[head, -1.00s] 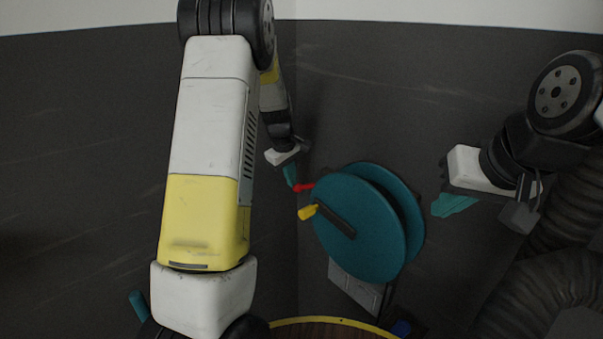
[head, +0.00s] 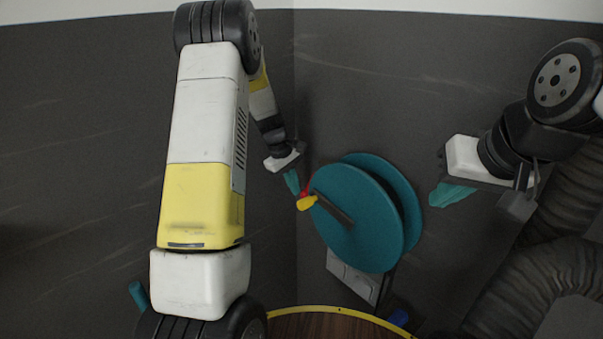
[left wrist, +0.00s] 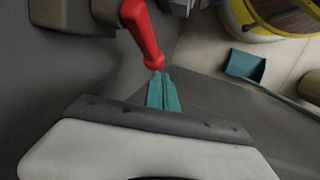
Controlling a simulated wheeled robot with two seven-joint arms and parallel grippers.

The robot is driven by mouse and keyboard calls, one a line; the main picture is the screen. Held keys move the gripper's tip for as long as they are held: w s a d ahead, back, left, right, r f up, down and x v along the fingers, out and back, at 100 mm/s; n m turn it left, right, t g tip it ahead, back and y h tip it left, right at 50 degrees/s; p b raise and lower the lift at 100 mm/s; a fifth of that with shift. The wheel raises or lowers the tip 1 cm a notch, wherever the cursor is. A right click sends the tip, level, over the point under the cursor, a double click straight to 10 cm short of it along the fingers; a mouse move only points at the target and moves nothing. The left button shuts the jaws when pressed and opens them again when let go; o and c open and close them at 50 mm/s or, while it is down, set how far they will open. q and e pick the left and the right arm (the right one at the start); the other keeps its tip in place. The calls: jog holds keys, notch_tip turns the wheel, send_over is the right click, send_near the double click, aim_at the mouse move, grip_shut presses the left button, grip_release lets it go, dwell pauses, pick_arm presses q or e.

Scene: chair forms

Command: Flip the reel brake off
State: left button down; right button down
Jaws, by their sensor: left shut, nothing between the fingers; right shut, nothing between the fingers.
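The teal reel (head: 355,215) stands by the dark wall, with a dark crank arm and a yellow knob (head: 307,202) on its front face. The red brake lever (head: 304,190) shows partly behind the knob. In the left wrist view the red lever (left wrist: 143,35) points down toward my fingertips. My left gripper (head: 293,184) is shut and empty, its teal fingers right at the lever's end; I cannot tell if they touch. Its fingers also show in the left wrist view (left wrist: 162,92). My right gripper (head: 450,194) is shut and empty, to the right of the reel.
A grey wall box (head: 352,275) is below the reel. A round wooden top with a yellow rim (head: 335,323) is at the bottom. In the left wrist view a teal scoop-like piece (left wrist: 245,66) lies on the floor. Dark walls close in behind.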

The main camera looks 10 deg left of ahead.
pick_arm(q)
jog(key=shift+s+d+f+g+h, duration=0.5)
jog(key=shift+d+f+h, duration=0.15)
jog(key=shift+f, duration=0.1)
jog(key=shift+r, duration=0.15)
jog(key=shift+r, duration=0.7)
jog(key=shift+f, duration=0.1)
